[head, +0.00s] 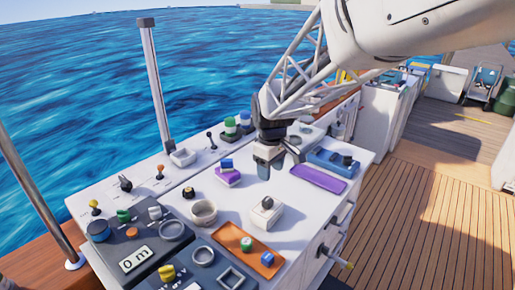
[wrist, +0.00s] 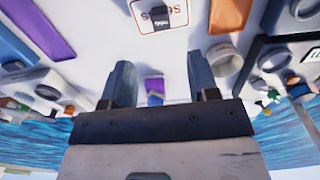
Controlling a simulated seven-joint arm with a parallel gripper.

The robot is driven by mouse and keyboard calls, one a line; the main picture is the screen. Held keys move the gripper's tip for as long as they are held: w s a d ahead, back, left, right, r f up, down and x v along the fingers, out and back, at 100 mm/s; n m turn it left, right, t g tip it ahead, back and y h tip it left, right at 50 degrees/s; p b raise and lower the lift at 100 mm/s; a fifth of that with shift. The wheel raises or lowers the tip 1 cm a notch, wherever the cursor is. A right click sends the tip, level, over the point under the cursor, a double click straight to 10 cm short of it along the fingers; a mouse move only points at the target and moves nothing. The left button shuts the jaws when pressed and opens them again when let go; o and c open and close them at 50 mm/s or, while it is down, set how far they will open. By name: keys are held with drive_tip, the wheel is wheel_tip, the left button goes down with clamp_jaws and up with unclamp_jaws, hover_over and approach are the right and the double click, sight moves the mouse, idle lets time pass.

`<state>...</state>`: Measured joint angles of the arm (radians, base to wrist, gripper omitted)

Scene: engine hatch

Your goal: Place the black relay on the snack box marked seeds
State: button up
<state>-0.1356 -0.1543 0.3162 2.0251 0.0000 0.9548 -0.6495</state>
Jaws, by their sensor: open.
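A white snack box (head: 262,220) stands near the middle of the white console. In the wrist view its label (wrist: 145,24) reads partly as "Seeds". A small black block, the relay (wrist: 161,16), rests on top of this box and covers part of the label. The relay also shows on the box in the head view (head: 267,203). My gripper (head: 280,163) is open above the console, behind the box and apart from it. In the wrist view the space between its fingers (wrist: 162,80) holds nothing; a purple box lies beyond.
A purple box (head: 229,181) with a blue block on it stands left of my gripper. A purple tray (head: 318,179) and blue tray (head: 327,166) lie to the right. An orange tray (head: 248,259) with green and blue pieces lies in front. A round holder (head: 203,212) stands left.

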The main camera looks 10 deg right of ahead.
drive_tip(key=s+d+r+m+t, duration=0.1)
drive_tip(key=s+d+m, duration=0.1)
drive_tip(key=s, duration=0.7)
drive_tip(key=s+d+r+m, duration=0.2)
drive_tip(key=s+d+m, duration=0.1)
drive_tip(key=s, duration=0.7)
drive_tip(key=s+d+r+m+t, duration=0.1)
drive_tip(key=s+d+r+m, duration=0.1)
drive_tip(key=s, duration=0.7)
drive_tip(key=shift+s+d+r+m+t, duration=0.2)
drive_tip(key=shift+s+d+m+t, duration=0.15)
drive_tip(key=shift+d+m, duration=0.55)
